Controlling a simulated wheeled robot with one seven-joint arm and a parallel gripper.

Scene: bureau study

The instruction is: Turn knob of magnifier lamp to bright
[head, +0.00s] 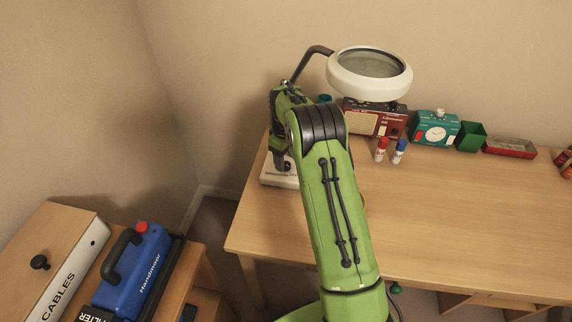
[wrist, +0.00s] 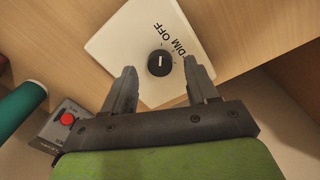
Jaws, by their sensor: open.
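The magnifier lamp (head: 345,88) stands at the back left of the desk, with a white ring head on a dark bent arm. Its white base (head: 270,178) is partly hidden by my arm. In the wrist view the base (wrist: 118,38) carries a round black knob (wrist: 159,63) with a white pointer line. The words OFF and DIM are printed beside the knob; no BRIGHT label shows. My gripper (wrist: 160,82) is open, its fingers on either side of the knob and apart from it in the picture. The remaining height between them is hard to judge.
A red radio (head: 375,118), a teal clock (head: 434,129), a green box (head: 470,136) and red and blue bottles (head: 390,152) stand right of the lamp. A grey box with a red button (wrist: 67,119) and a teal cylinder (wrist: 18,106) are near my gripper. The desk's right front is clear.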

